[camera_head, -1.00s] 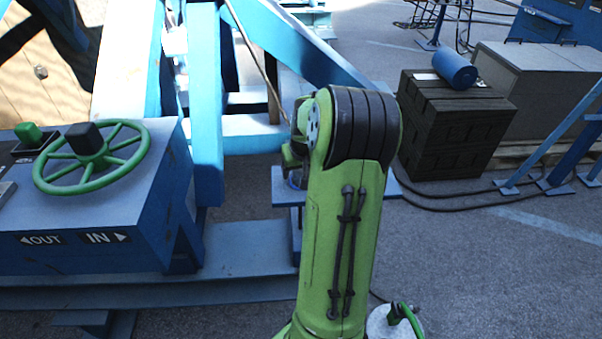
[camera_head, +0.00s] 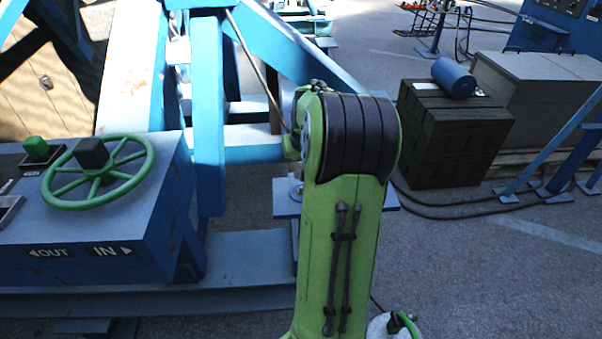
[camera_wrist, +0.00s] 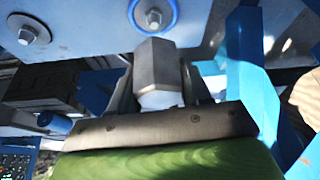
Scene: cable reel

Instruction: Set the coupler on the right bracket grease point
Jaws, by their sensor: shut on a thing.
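In the wrist view a grey hex-sided metal coupler (camera_wrist: 158,68) stands between the jaws of my gripper (camera_wrist: 160,92), which is shut on it. Its far end is just below a small bolt-like fitting ringed in blue, the likely grease point (camera_wrist: 153,17), on a pale blue plate (camera_wrist: 85,25). A gap seems to show between them; I cannot tell the depth or exact alignment. A second fitting (camera_wrist: 28,32) with a grey washer is at the left of that plate. In the head view my arm hides the gripper and coupler; a small blue bracket plate (camera_head: 285,206) shows beside it.
A blue console (camera_head: 95,232) with a green handwheel (camera_head: 98,170) stands left. Blue frame beams (camera_head: 208,110) rise behind. Dark crates (camera_head: 455,135) with a blue roll (camera_head: 454,78) stand right, with cables (camera_head: 455,213) on the ground.

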